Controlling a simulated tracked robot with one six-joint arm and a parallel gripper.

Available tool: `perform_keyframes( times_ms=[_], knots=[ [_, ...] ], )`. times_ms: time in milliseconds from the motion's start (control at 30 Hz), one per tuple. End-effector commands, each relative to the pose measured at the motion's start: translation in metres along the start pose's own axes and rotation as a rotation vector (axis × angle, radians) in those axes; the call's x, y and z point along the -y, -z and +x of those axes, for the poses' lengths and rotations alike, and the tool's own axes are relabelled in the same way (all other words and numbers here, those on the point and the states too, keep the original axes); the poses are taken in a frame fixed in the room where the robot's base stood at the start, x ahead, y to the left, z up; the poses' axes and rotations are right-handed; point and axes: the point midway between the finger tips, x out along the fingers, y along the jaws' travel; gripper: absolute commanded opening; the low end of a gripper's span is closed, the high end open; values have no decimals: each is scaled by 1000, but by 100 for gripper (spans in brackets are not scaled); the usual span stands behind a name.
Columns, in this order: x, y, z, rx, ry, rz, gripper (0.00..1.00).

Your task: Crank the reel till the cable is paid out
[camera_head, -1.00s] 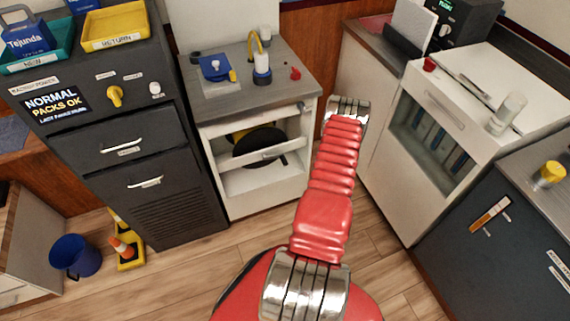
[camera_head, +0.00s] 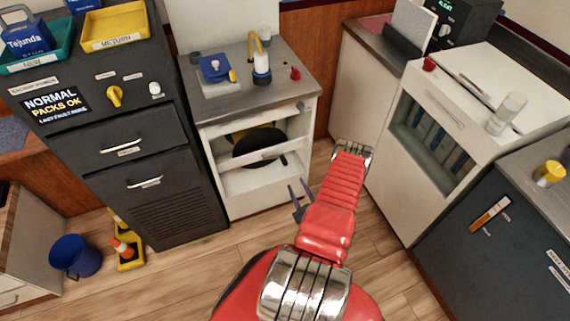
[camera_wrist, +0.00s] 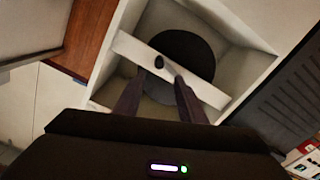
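The reel (camera_head: 255,149) is a black disc inside the open white cabinet (camera_head: 214,150), behind a white crossbar (camera_head: 240,161). A small dark knob (camera_head: 284,160) shows at its lower right. In the wrist view the reel (camera_wrist: 193,47) is partly covered by the crossbar (camera_wrist: 135,48), and a dark knob (camera_wrist: 159,62) stands in front of the bar. My gripper (camera_head: 299,187) is in front of the cabinet's lower right, apart from the reel. In the wrist view my gripper (camera_wrist: 157,80) has its two fingers spread with nothing between them, below the knob. The cable cannot be made out.
A grey counter (camera_head: 215,105) with a yellow-spouted bottle (camera_head: 261,70) tops the cabinet. A dark drawer unit (camera_head: 125,165) stands at left and a white glass-front cabinet (camera_head: 400,155) at right. A blue bucket (camera_head: 75,256) and a cone (camera_head: 122,248) are on the floor.

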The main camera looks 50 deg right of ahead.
Motion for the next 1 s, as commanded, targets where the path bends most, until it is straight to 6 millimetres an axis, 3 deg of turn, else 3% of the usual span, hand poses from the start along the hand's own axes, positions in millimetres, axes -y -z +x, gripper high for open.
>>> perform_keyframes(
  times_ms=[467, 667, 1000],
  knots=[
    [0, 1, 6, -2, -1, -4, 37],
    [0, 1, 26, -4, 0, -5, 37],
    [0, 2, 78, -4, 1, -5, 37]
  ],
)
